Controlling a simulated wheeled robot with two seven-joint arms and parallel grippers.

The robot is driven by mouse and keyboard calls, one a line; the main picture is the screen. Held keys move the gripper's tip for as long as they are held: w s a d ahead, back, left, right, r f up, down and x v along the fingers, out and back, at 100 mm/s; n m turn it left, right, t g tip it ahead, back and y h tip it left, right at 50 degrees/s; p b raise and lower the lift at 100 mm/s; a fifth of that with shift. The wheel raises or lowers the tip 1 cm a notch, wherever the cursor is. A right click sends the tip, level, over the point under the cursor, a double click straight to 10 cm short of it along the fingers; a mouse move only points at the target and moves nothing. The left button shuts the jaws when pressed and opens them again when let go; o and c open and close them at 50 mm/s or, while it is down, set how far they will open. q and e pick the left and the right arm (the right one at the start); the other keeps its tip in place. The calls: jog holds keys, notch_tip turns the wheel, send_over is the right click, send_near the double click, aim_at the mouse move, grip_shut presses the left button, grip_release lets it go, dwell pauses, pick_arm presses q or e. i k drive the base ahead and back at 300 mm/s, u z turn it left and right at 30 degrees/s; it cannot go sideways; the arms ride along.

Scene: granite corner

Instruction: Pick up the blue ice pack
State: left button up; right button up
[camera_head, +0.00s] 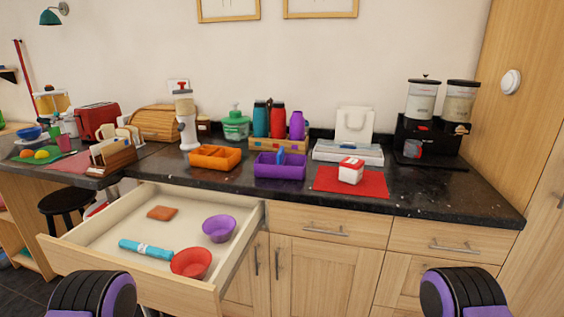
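No item is clearly recognisable as an ice pack. A small blue piece (281,158) shows at the purple divided box (279,172) on the dark counter; it is too small to tell whether it is the blue ice pack. A light-blue cylindrical thing (145,249) lies in the open drawer. Rounded black and purple parts of my two arms show at the bottom left and bottom right edges. Neither gripper's fingers are in view, and no part of my arms touches anything on the counter.
The open drawer (88,262) juts out at left, holding a purple bowl (219,228), a red bowl (191,263) and a brown flat piece (162,213).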

aim_at(281, 154)
jog(key=z, duration=1.7)
jog(key=i, duration=1)
jog(key=u, duration=0.45)
